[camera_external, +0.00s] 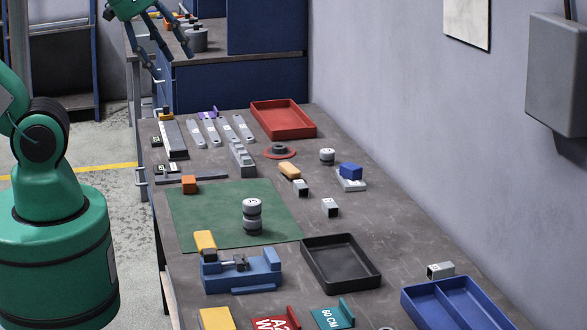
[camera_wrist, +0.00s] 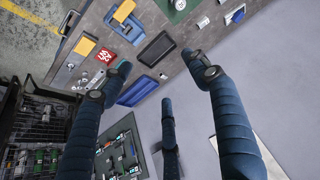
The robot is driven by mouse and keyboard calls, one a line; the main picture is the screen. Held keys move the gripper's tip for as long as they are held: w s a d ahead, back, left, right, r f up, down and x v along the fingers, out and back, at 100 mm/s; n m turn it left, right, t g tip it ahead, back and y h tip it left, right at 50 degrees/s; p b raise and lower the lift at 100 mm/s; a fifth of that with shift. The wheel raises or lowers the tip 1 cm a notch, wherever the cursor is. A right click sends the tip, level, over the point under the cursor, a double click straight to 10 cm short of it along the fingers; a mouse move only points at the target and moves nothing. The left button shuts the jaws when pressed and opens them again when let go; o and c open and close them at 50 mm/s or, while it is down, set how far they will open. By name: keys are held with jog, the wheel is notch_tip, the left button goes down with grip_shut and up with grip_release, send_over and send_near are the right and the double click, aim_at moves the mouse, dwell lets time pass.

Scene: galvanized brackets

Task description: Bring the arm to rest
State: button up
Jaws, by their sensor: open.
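My gripper (camera_external: 172,62) is at the top left of the external view, raised above the far end of the workbench (camera_external: 375,215), with its dark fingers spread. In the wrist view my gripper (camera_wrist: 156,66) shows several blue-black fingers standing apart with nothing between them. It is open, empty and clear of everything on the bench. My green arm's upper links are partly cut off by the frame edge, so its full pose is hidden.
The bench holds a red tray (camera_external: 283,119), a black tray (camera_external: 340,262), a blue divided bin (camera_external: 452,303), a blue vise (camera_external: 240,270) and stacked knobbed weights (camera_external: 252,216) on a green mat (camera_external: 200,222). A grey wall box (camera_external: 556,75) hangs at the right. Open floor lies left.

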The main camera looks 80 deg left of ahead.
notch_tip(320, 180, down, 4)
jog(key=b, duration=0.4)
jog(key=shift+f, duration=0.15)
